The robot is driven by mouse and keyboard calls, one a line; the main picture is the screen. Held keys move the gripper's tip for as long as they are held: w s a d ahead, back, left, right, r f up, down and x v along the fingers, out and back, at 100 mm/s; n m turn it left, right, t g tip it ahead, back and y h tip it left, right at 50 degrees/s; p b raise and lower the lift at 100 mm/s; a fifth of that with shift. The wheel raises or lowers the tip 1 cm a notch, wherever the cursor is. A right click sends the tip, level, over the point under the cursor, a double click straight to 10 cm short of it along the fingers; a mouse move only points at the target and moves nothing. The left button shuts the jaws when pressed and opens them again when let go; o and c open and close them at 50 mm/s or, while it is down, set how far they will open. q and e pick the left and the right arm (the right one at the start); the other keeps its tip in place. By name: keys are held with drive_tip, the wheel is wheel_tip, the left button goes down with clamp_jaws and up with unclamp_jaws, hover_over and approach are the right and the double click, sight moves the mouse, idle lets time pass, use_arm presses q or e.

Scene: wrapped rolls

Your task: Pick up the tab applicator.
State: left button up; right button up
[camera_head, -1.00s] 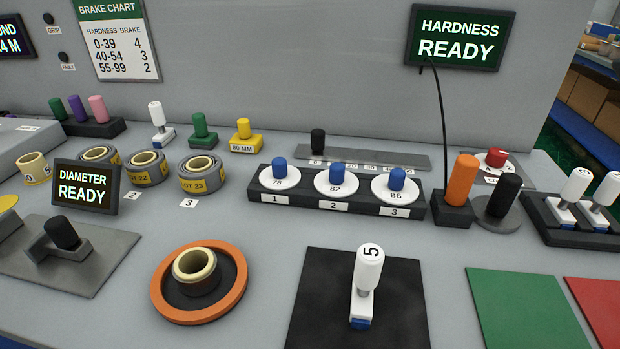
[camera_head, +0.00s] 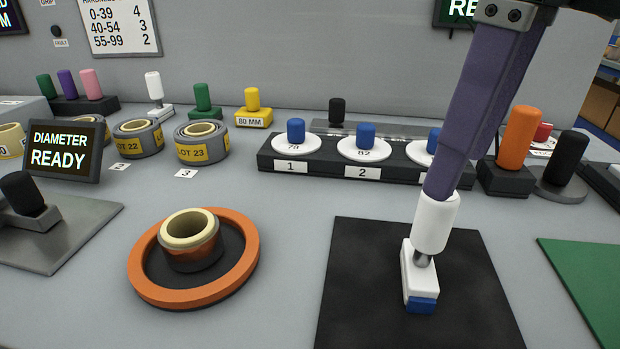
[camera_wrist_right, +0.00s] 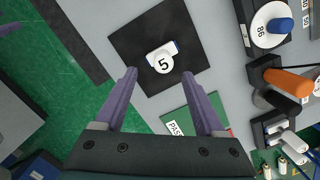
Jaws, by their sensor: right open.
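The tab applicator, which I take to be the white-handled tool (camera_head: 434,222) with a white foot and blue end, stands upright on a black mat (camera_head: 350,290). In the right wrist view its top (camera_wrist_right: 164,63) shows a 5. My right gripper (camera_head: 440,192) comes down from the upper right, a purple finger overlapping the handle's top. In the right wrist view the right gripper (camera_wrist_right: 162,78) is open and empty, with the applicator just beyond and between the fingertips. I cannot tell whether a finger touches it.
Behind the mat is a black rack (camera_head: 312,168) with blue-knobbed discs. An orange-handled tool (camera_head: 517,138) and a black-handled tool (camera_head: 566,158) stand at the right. An orange ring (camera_head: 250,262) around a roll lies left of the mat. A green panel (camera_head: 590,285) lies right.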

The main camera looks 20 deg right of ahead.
sight(428, 224)
wheel_tip(428, 224, down, 4)
drive_tip(key=shift+a+r, duration=0.15)
drive_tip(key=shift+r, duration=0.1)
drive_tip(key=f, duration=0.1)
drive_tip(key=w+f, duration=0.1)
drive_tip(key=f, duration=0.3)
drive_tip(key=shift+w+b, duration=0.25)
drive_tip(key=shift+b, duration=0.1)
clamp_jaws()
